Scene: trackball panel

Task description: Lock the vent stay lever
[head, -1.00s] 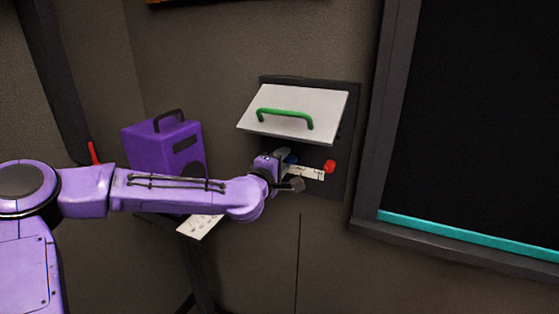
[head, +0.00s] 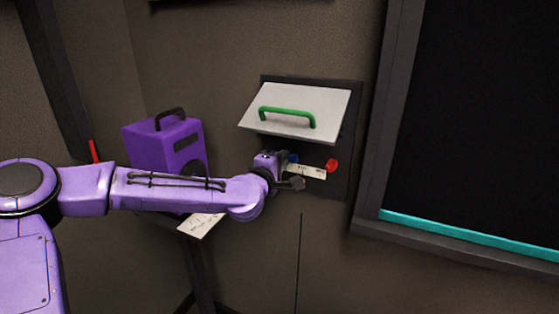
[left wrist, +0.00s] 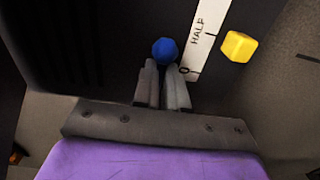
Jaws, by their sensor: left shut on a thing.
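The white vent flap (head: 298,104) with a green handle (head: 287,114) is tilted outward from a dark wall panel (head: 341,180). My left gripper (head: 287,163) is at the blue knob. In the left wrist view its fingers (left wrist: 163,85) are shut on the blue knob (left wrist: 165,50), beside the strip (left wrist: 201,45) near its 0 mark; HALF is printed farther along. The lever's shaft is hidden. My right gripper is not in view.
A yellow block (left wrist: 239,46) is right of the strip in the left wrist view. A purple box (head: 160,148) stands left of the panel, behind my left arm, with a white paper (head: 199,226) below it. A dark framed window (head: 470,120) is at the right.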

